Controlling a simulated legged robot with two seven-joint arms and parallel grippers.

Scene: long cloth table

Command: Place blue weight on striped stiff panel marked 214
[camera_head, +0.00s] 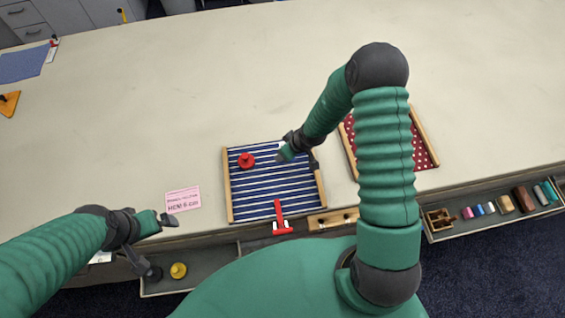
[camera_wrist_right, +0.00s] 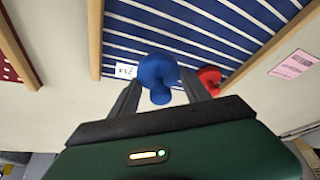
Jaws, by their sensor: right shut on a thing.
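The striped panel (camera_head: 275,195), blue with white lines, lies on the table between wooden side rails. In the right wrist view, the striped panel (camera_wrist_right: 190,30) bears a small white tag (camera_wrist_right: 125,70), seen upside down, that appears to read 214. My right gripper (camera_head: 287,153) is over its far right part. In the wrist view the right gripper (camera_wrist_right: 165,95) is shut on the blue weight (camera_wrist_right: 157,74), near the tag. I cannot tell whether the weight touches the panel. The head view hides the weight. My left gripper (camera_head: 162,245) appears open and empty at the table's front left.
A red weight (camera_head: 246,160) stands on the striped panel's far left part. A red T-shaped piece (camera_head: 280,218) is at its front edge. A red dotted panel (camera_head: 425,152) lies to the right. A pink card (camera_head: 183,199) lies left. A tray (camera_head: 490,222) holds several small items.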

